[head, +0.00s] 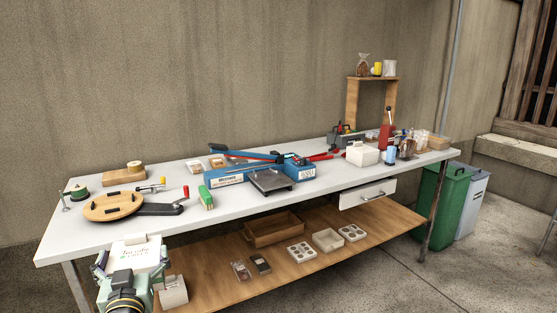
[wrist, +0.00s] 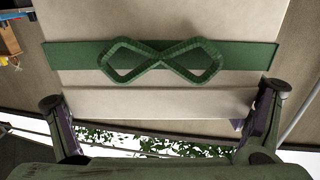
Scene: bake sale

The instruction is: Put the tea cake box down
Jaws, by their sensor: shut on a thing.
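The tea cake box (head: 140,252) is white with lettering on the side that shows in the head view, at the lower left. In the wrist view the box (wrist: 160,20) is cream with a green ribbon and bow, and fills the upper middle. My gripper (head: 130,268) is shut on it, one finger on each side. In the wrist view the fingers of my gripper (wrist: 162,95) flank the box. The box is held up by the near left end of the white table (head: 240,212); its underside is hidden.
A round wooden board (head: 112,206), a green brush (head: 206,198) and a blue tool with a black plate (head: 270,181) stand on the table. Bare tabletop shows along the front edge. The lower wooden shelf (head: 215,283) holds a wooden tray (head: 274,232) and several small containers.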

